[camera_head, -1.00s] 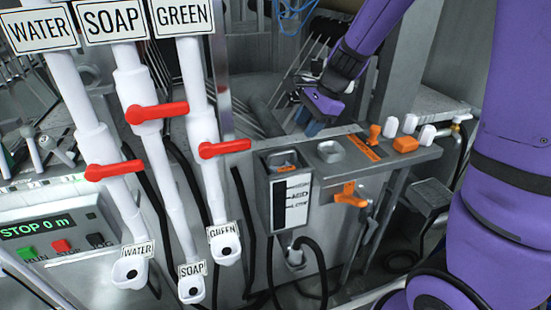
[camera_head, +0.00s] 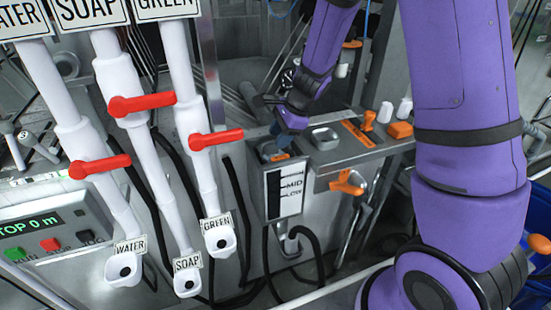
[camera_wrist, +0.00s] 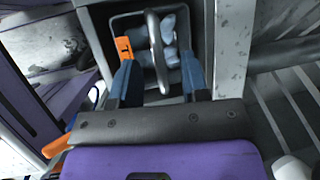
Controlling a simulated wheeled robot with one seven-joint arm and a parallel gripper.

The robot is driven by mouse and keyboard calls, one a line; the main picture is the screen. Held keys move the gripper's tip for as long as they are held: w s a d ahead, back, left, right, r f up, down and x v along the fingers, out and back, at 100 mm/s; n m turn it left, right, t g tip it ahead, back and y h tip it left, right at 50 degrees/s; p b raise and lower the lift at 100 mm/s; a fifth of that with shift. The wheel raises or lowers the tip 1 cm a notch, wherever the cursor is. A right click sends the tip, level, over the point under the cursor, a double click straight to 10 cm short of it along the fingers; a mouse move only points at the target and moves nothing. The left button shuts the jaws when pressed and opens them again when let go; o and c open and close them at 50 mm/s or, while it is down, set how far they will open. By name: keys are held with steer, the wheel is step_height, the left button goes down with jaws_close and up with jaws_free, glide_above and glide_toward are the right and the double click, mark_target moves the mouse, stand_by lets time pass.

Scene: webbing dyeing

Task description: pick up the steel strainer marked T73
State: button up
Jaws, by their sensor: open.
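In the wrist view, a steel strainer (camera_wrist: 155,45) with an upright loop handle sits inside a square grey tank. An orange tag (camera_wrist: 123,48) on its left side shows a "T"; the rest of the mark cannot be read. Pale bluish lumps lie in it. My gripper (camera_wrist: 160,84) is open, its two blue fingers left and right of the handle, with a gap on both sides. In the head view, my gripper (camera_head: 283,138) is just above the tank, and the strainer is mostly hidden.
The tank (camera_head: 287,195) has a level gauge on its front. A steel shelf with an orange valve (camera_head: 348,182), white knobs and an orange block adjoins it on the right. White pipes with red levers (camera_head: 215,139) stand to the left.

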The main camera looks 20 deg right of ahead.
steer(key=shift+x, duration=1.4)
steer(key=shift+c, duration=0.2)
jaws_close()
